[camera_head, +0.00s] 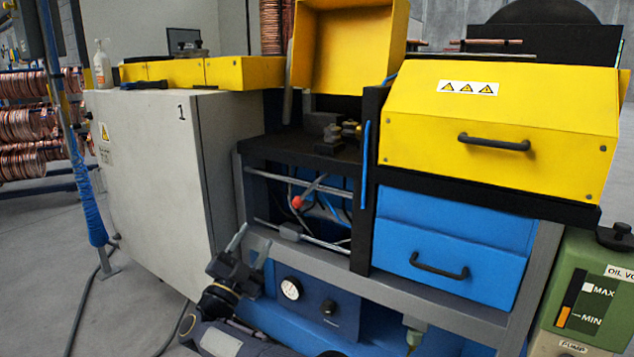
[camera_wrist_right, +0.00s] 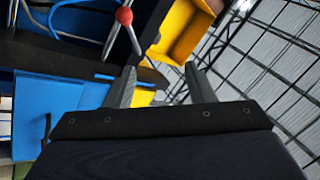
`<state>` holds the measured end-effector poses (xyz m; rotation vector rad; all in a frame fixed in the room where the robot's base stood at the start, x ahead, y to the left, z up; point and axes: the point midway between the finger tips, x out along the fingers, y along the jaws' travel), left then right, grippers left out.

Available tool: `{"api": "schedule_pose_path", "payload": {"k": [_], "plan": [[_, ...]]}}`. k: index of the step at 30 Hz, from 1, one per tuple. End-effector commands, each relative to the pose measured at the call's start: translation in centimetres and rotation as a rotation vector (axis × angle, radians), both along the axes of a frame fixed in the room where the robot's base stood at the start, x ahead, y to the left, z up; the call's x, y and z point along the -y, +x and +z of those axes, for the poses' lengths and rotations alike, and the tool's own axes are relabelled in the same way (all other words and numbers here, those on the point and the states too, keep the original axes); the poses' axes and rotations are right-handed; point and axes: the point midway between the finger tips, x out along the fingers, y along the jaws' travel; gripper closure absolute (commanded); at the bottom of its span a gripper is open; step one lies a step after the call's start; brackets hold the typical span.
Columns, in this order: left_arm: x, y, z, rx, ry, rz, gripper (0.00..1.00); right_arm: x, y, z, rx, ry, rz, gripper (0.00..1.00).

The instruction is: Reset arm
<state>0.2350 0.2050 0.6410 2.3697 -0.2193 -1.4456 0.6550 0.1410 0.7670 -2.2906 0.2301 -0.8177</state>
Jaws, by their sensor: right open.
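My right gripper (camera_head: 251,244) is low in front of the machine (camera_head: 325,148), left of the blue drawer. Its two fingers stand apart and point up, with nothing between them. In the right wrist view the open fingers (camera_wrist_right: 160,72) stand apart, and a red knob on a lever (camera_wrist_right: 124,16) lies beyond them. The same red knob (camera_head: 297,202) shows in the head view inside the machine's open bay. A copper-coloured tube (camera_head: 487,41) lies on top at the back right. My left gripper is not in view.
A grey cabinet (camera_head: 150,190) stands left of the gripper. A yellow cover (camera_head: 480,140) and a blue drawer (camera_head: 450,265) with black handles are at the right. A green oil tank (camera_head: 590,290) stands at far right. Copper coils (camera_head: 28,120) hang at far left.

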Motion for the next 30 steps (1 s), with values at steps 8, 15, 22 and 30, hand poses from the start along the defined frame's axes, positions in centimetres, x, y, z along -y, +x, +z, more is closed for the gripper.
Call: {"api": "schedule_pose_path", "payload": {"k": [8,15,22,30], "plan": [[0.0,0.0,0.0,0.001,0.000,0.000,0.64,2.7,2.6,3.7,-0.047,-0.029,0.091,0.51],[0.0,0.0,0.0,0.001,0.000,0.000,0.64,7.4,4.8,7.9,-0.132,-0.080,0.223,0.51],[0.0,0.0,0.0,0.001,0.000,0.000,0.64,16.0,3.9,11.5,-0.314,-0.169,0.421,0.51],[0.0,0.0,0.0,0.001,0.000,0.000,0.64,26.3,-6.4,9.0,-0.648,-0.273,0.643,0.51]]}}
